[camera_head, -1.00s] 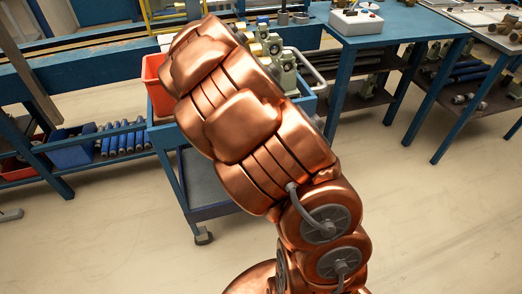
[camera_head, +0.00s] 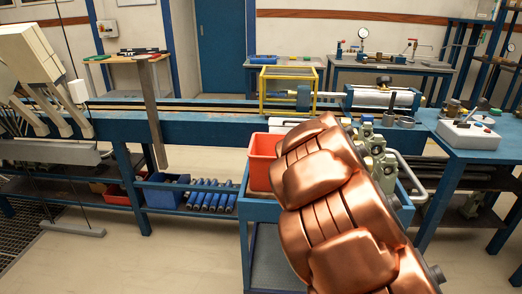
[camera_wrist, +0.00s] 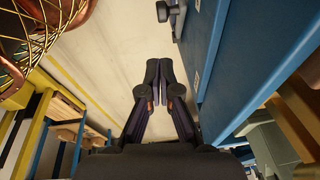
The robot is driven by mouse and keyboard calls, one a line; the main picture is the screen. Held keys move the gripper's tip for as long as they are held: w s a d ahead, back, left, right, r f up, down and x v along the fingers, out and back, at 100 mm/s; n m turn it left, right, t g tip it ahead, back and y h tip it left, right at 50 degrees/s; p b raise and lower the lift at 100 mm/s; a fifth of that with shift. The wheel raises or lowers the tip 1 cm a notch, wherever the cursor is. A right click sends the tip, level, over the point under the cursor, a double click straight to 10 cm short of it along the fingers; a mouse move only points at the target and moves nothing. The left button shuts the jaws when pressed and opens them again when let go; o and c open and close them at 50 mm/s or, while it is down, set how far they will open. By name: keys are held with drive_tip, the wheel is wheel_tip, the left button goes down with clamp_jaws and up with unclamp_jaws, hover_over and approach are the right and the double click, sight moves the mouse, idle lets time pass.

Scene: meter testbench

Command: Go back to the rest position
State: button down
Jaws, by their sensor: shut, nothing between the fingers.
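My gripper (camera_wrist: 158,75) shows in the wrist view, with its dark fingers closed together and nothing between them. Pale floor lies beyond the fingertips. In the head view my copper-coloured arm rises in front of a blue cart and hides the gripper.
The blue cart (camera_head: 258,212) stands close by, carrying a red bin (camera_head: 261,160) and several green-grey meters (camera_head: 372,150). A blue bench (camera_head: 205,130) with a yellow frame (camera_head: 289,92) on it runs behind. A blue table (camera_head: 470,155) with a white control box (camera_head: 468,134) is at the right. Floor at the lower left is open.

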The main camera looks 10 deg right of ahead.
drive_tip(key=s+a+r+n+y+p, duration=0.1)
drive_tip(key=s+a+r+n+p, duration=0.1)
drive_tip(key=s+a+r+n, duration=0.2)
drive_tip(key=s+a+r+n+g+y+p, duration=0.1)
drive_tip(key=s+a+r+n, duration=0.4)
drive_tip(key=s+n, duration=0.6)
drive_tip(key=s+a+r+n+g+p, duration=0.1)
drive_tip(key=s+a+r+n+p, duration=0.3)
drive_tip(key=s, duration=0.9)
drive_tip(key=a+r+n, duration=0.1)
drive_tip(key=a+n, duration=0.2)
drive_tip(key=shift+s+a+r+n+y, duration=0.2)
drive_tip(key=shift+a+n+y, duration=0.1)
drive_tip(key=shift+a+y, duration=0.1)
drive_tip(key=shift+d, duration=0.15)
